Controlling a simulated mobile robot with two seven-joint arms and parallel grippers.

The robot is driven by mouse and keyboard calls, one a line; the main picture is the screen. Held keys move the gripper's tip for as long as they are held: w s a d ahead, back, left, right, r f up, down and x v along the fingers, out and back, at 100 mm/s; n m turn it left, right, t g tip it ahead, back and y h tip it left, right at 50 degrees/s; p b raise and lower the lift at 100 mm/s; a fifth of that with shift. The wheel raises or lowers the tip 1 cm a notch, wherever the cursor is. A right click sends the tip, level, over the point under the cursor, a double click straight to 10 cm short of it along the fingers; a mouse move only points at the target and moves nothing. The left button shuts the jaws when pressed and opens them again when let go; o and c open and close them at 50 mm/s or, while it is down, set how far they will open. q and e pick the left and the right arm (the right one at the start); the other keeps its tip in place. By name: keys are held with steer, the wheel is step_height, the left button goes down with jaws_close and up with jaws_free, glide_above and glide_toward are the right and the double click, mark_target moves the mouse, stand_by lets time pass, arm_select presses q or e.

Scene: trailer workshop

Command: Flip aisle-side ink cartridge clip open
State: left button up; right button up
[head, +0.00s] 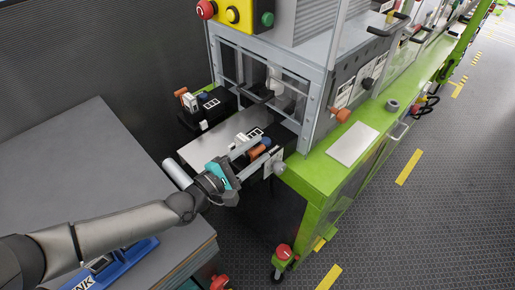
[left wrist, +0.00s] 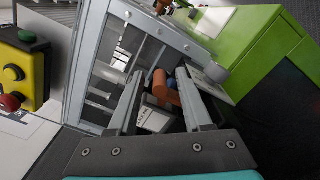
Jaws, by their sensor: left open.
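The nearer, aisle-side ink unit at the front of the grey machine has an orange-brown cylindrical clip handle (head: 258,153) with a small blue part (head: 267,142) beside it. In the left wrist view the orange handle (left wrist: 160,88) shows between the fingers, with a white labelled block (left wrist: 154,119) below it. My left gripper (head: 264,150) is open, its two long fingers reaching either side of the handle. I cannot tell whether they touch it. A second orange handle (head: 181,93) stands on the farther unit. My right gripper is not in view.
A green bench (head: 318,172) with a white plate (head: 352,145) stands right of the handle. The machine's frame (head: 313,105) rises close behind. A grey ball knob (head: 279,168) sits beside the fingers. A grey table (head: 85,170) lies left; the aisle floor (head: 420,220) is open.

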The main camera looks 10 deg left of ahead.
arm_select(q)
steer(key=shift+w+d, duration=0.2)
steer(key=shift+w, duration=0.05)
steer(key=shift+c, duration=0.3)
jaws_close()
